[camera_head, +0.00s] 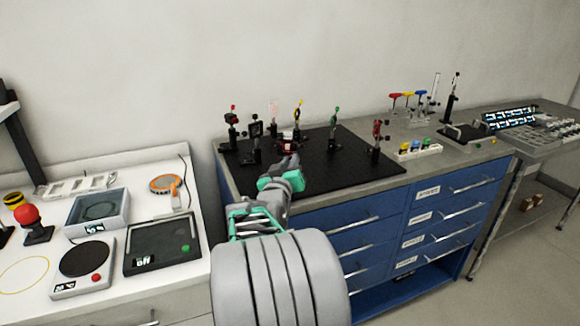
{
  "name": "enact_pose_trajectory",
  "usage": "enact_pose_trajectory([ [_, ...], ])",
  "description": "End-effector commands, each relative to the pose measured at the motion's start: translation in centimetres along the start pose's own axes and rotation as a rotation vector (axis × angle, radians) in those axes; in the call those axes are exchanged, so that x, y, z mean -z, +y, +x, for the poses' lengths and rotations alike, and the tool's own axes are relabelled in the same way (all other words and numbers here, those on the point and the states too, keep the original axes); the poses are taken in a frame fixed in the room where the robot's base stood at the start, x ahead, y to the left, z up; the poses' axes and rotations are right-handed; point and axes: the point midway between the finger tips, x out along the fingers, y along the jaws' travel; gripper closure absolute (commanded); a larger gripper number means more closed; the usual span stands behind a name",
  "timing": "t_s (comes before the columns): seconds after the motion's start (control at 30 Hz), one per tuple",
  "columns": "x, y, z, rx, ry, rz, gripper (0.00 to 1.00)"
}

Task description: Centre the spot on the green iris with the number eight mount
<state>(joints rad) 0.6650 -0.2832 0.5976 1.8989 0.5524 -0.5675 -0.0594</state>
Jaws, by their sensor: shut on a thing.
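The green iris (336,113) stands upright on a dark post at the right middle of the black breadboard. My gripper (292,160) reaches over the breadboard from the front, left of the green iris and apart from it. It is shut on a small part by a dark mount with red on it (286,147); my own wrist and the small size hide the grip. Mount numbers are too small to read, so I cannot tell which is number eight. I cannot make out the light spot on the green iris.
Other holders stand on the black breadboard (350,172): a red-topped one (232,132), a yellow-topped one (297,112) and a red one (377,135) at right. Colour-handled tools (408,97) stand behind right. A white bench (185,285) with instruments is at left.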

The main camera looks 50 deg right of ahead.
Motion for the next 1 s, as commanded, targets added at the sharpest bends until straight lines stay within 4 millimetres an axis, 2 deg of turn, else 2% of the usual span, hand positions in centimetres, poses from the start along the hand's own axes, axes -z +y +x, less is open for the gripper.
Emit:
enact_pose_trajectory([
  [0.27,-0.06,-0.03,-0.01,0.001,-0.001,-0.067,1.00],
  [0.63,-0.03,-0.03,-0.01,0.001,-0.001,-0.072,1.00],
  [0.67,-0.03,-0.03,-0.01,0.001,-0.001,-0.072,0.83],
  [0.9,-0.01,-0.02,0.00,0.001,-0.001,-0.071,0.63],
  [1.0,-0.01,-0.01,0.00,0.001,0.000,-0.071,0.62],
])
